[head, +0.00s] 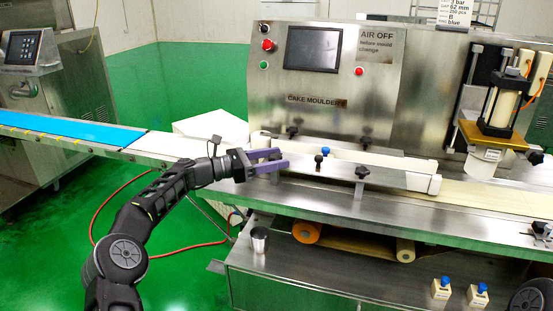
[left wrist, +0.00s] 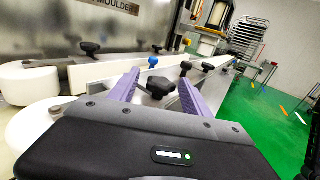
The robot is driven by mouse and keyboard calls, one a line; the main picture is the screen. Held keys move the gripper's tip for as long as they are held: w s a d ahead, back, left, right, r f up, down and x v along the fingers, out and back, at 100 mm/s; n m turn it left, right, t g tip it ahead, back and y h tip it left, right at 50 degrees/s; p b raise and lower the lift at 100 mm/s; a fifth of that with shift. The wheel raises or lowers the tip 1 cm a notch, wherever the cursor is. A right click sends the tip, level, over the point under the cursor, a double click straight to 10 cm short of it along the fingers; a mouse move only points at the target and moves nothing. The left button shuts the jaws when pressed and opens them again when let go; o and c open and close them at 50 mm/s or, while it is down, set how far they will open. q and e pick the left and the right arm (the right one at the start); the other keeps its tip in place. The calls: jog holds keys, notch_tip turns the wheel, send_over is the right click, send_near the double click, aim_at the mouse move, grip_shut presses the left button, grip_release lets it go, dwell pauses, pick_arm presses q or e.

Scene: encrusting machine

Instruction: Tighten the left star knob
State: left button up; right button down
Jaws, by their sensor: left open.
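The left star knob (left wrist: 157,86) is black and lobed, and in the left wrist view it shows between the two purple fingers of my left gripper (left wrist: 158,78). In the head view my left gripper (head: 283,159) is open at the left end of the metal guide rail, its fingers pointing right. The fingers lie on either side of the knob with gaps; I cannot tell whether either one touches it. Another black star knob (head: 362,172) stands farther right on the front rail and also shows in the left wrist view (left wrist: 208,67). My right gripper is out of view.
Behind the rail are two more black knobs (head: 292,131) (head: 367,142). A blue knob (head: 325,151) and a black ball knob (head: 318,158) stand between the front star knobs. The cake moulder panel (head: 320,75) rises behind. A blue conveyor (head: 60,130) lies left.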

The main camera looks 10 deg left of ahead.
pick_arm(q)
jog(key=v, duration=0.7)
jog(key=shift+s+a+f, duration=0.1)
